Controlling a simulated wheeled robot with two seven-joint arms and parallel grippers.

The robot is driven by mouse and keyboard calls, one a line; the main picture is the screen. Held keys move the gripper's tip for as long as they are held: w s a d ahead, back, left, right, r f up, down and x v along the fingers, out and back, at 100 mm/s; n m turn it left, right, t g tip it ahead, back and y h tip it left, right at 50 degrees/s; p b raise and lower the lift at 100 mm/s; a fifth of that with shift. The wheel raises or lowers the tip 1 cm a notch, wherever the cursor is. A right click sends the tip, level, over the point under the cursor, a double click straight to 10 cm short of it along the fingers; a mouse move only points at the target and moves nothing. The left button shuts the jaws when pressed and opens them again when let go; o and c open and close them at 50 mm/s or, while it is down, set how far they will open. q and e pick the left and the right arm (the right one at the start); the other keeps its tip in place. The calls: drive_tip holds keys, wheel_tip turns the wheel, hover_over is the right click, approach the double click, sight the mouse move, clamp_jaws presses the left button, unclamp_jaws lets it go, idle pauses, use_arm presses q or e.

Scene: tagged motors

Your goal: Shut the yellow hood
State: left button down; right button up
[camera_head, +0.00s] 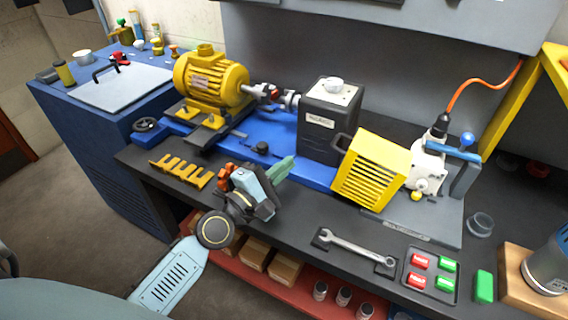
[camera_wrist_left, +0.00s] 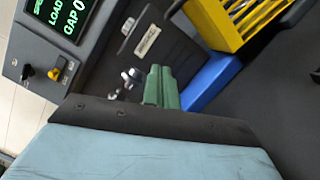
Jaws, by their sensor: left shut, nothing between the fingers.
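The yellow hood (camera_head: 372,168) is a louvred box at the right end of the blue machine base, beside the white pump-like unit. In the left wrist view, part of the hood (camera_wrist_left: 232,22) shows at the top. My left gripper (camera_head: 288,165) is left of the hood, in front of the dark box, apart from the hood. Its green fingers (camera_wrist_left: 160,86) are together and empty. My right gripper is not in view.
A yellow motor (camera_head: 212,82) and a dark grey box (camera_head: 328,125) stand on the blue base (camera_head: 270,142). A yellow rack (camera_head: 180,170), a wrench (camera_head: 352,248) and a tray of red and green blocks (camera_head: 430,275) lie along the front edge. An orange cable rises at the right.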

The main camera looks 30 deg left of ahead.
use_arm(q)
drive_tip(key=w+d+r+p, duration=0.2)
drive_tip(key=w+d, duration=0.3)
drive_tip(key=w, duration=0.1)
drive_tip(key=shift+d, duration=0.25)
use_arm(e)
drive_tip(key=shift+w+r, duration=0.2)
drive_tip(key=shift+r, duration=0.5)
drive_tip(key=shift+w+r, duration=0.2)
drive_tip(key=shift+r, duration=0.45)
use_arm(q)
drive_tip(key=shift+r, duration=0.15)
